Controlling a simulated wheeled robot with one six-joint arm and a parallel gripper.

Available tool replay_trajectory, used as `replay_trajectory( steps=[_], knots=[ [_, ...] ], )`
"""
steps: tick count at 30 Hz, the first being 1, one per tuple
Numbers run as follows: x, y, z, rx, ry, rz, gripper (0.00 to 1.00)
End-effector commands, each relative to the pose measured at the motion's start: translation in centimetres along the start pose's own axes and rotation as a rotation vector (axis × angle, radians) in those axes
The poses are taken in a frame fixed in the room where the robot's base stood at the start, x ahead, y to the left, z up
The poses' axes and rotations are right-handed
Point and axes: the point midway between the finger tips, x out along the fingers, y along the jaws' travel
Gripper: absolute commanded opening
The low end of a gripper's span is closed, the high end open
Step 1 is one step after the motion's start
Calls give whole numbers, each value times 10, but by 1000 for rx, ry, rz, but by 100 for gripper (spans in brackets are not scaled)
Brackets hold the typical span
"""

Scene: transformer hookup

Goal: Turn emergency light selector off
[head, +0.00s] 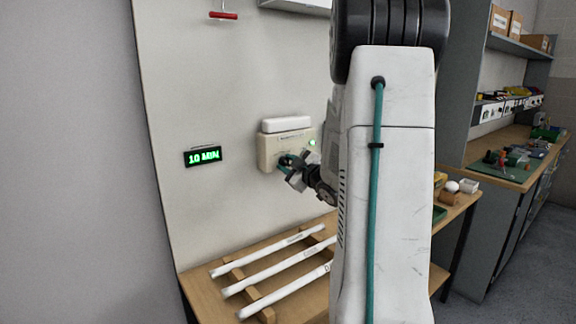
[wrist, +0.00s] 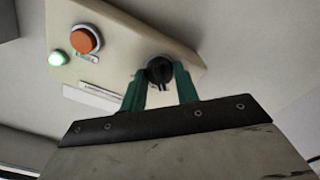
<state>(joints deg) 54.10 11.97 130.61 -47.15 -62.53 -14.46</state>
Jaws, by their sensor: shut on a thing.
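The emergency light selector is a black round knob (wrist: 160,70) on the face of a beige box (wrist: 120,30), seen in the wrist view. My gripper (wrist: 160,85) has its two green fingers on either side of the knob, shut on it. In the head view my gripper (head: 287,162) is at the lower front of the beige box (head: 270,150) on the wall panel, and the knob is hidden there. An orange button (wrist: 85,39) and a lit green lamp (wrist: 57,58) are on the same face. The lamp (head: 312,142) also glows in the head view. The knob's pointer direction cannot be told.
A black display (head: 203,156) reading "10 MIN" in green is on the panel left of the box. Below, a wooden table (head: 200,290) carries several white tubes on a wooden rack. A red handle (head: 223,15) is high on the panel. A workbench stands at the right.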

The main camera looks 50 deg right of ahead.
Motion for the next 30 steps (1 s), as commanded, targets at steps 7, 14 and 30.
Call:
replay_trajectory(
  steps=[7,14,30],
  knots=[
    [0,0,0,1,0,-1,52],
    [-1,0,0,1,0,0,52],
    [-73,0,0,0,-1,1,52]
  ],
)
